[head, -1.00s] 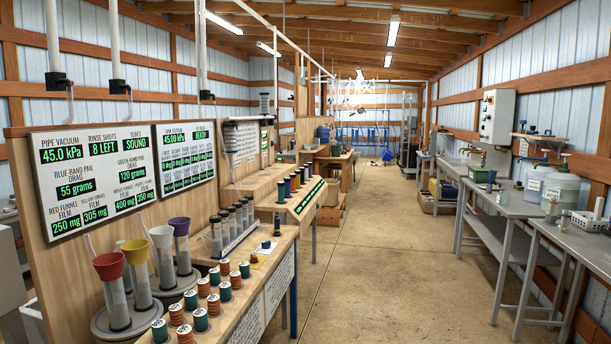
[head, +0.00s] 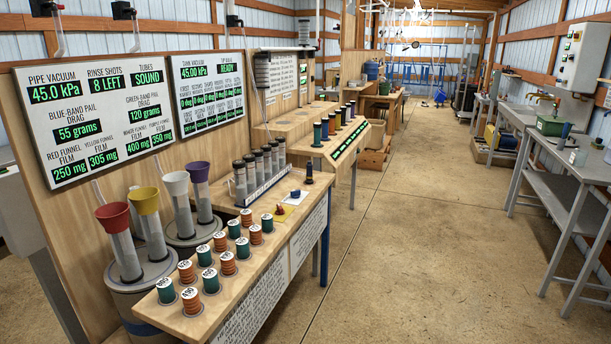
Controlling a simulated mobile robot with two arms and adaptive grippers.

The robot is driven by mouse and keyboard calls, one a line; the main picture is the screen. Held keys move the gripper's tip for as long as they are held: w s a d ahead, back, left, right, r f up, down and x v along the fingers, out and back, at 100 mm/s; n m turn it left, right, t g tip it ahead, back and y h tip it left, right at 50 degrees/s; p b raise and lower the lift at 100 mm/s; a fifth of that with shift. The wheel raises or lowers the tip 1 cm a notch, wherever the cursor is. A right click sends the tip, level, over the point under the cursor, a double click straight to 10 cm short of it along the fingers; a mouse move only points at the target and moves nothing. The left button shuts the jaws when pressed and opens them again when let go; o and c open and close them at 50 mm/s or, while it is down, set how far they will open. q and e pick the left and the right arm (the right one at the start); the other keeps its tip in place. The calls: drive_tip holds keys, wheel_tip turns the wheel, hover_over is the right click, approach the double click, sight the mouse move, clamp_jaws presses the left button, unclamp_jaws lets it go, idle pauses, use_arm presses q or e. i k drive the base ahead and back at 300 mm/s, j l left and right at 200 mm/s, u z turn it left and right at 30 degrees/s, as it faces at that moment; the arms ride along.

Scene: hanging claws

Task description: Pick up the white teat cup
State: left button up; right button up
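The white teat cup (head: 176,184) has a white funnel-shaped mouth on a clear-grey tube and stands upright at the left of the head view. It is in a row with a red cup (head: 114,217), a yellow cup (head: 146,203) and a purple cup (head: 199,173). The red and yellow cups stand on one round grey pail, and the white and purple cups stand towards another behind it. Neither of my grippers shows in the view.
A wooden bench (head: 255,262) with several orange and green spools is in front of the cups. Grey-capped tubes (head: 252,178) stand in a rack to the right. A readout board (head: 95,115) is behind the cups. The concrete floor (head: 420,230) is clear between this bench and the right-hand tables.

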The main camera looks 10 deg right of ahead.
sight(349, 112)
drive_tip(key=i+l+z, duration=0.45)
drive_tip(key=i, duration=0.35)
drive_tip(key=i+z, duration=0.4)
drive_tip(key=i, duration=2.9)
drive_tip(key=i+l+u, duration=0.15)
drive_tip(key=i+u, duration=0.35)
drive_tip(key=i+l+u, duration=0.95)
drive_tip(key=i+j, duration=0.05)
drive_tip(key=i, duration=0.05)
